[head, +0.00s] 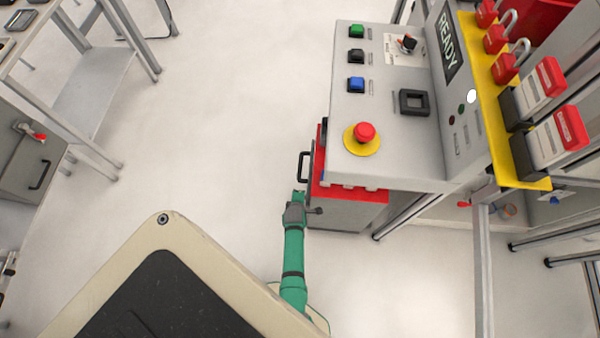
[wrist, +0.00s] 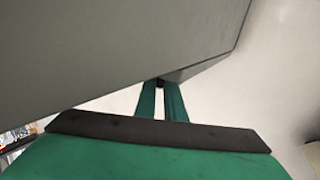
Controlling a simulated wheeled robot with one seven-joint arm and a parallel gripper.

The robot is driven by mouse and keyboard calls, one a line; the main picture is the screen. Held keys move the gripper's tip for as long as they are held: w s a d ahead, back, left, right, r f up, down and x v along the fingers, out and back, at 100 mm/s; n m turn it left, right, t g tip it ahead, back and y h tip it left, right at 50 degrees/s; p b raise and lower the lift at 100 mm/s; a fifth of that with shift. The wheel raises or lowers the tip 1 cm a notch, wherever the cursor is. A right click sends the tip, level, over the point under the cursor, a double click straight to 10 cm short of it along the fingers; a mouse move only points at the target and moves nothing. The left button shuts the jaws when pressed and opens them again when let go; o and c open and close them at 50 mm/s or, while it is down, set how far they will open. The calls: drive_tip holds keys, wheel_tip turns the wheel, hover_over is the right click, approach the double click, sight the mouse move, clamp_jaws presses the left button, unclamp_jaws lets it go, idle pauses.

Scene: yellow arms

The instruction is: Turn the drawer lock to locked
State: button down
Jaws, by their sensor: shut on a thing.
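The grey drawer unit (head: 345,214) with a red top and a black handle (head: 303,167) stands under the control panel in the head view. My green gripper (head: 300,197) is at its lower left front. In the wrist view the unit's grey face (wrist: 110,50) fills the upper left. My gripper's two green fingers (wrist: 161,88) reach its lower edge and are shut on a small dark piece (wrist: 159,83), apparently the drawer lock's turning part. The lock is mostly hidden by the fingers, so its turned position cannot be read.
The control panel (head: 390,165) with buttons and a red emergency stop (head: 364,132) overhangs the unit. Red padlocks (head: 495,38) hang on a yellow rack. Another grey drawer unit (head: 22,160) with a red-handled lock stands at the left. The floor between is clear.

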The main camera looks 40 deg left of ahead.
drive_tip(key=shift+w+r+g+h, duration=0.15)
drive_tip(key=shift+w+g+h, duration=0.1)
drive_tip(key=shift+g+h, duration=0.2)
drive_tip(key=shift+s+a, duration=0.1)
drive_tip(key=shift+s, duration=0.05)
drive_tip(key=c, duration=1.8)
unclamp_jaws()
drive_tip(key=shift+c, duration=0.2)
drive_tip(key=v, duration=1)
drive_tip(key=shift+d+r, duration=0.25)
drive_tip(key=shift+r, duration=0.1)
drive_tip(key=shift+s, duration=0.2)
